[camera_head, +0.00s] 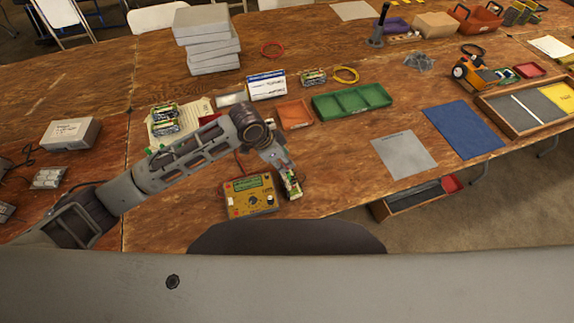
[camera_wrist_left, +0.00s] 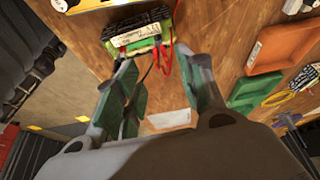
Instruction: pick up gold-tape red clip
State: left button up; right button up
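My left gripper (camera_head: 291,184) is just right of the yellow charger (camera_head: 252,196) in the head view. In the left wrist view, its two green-padded fingers (camera_wrist_left: 158,62) are apart. I cannot make out gold tape on the red part. A charger edge (camera_wrist_left: 92,4) shows at the top. My right gripper is not in view.
An orange tray (camera_head: 295,115) and a green tray (camera_head: 352,101) stand behind the gripper. A grey mat (camera_head: 404,154) and a blue mat (camera_head: 463,130) lie to the right. Grey boxes (camera_head: 207,40) are stacked at the back. The table's front edge is close to the charger.

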pick_arm(q)
jog(key=shift+f, duration=0.15)
jog(key=shift+x, duration=2.55)
jog(key=shift+w+a, duration=0.1)
jog(key=shift+a, duration=0.1)
grip_shut()
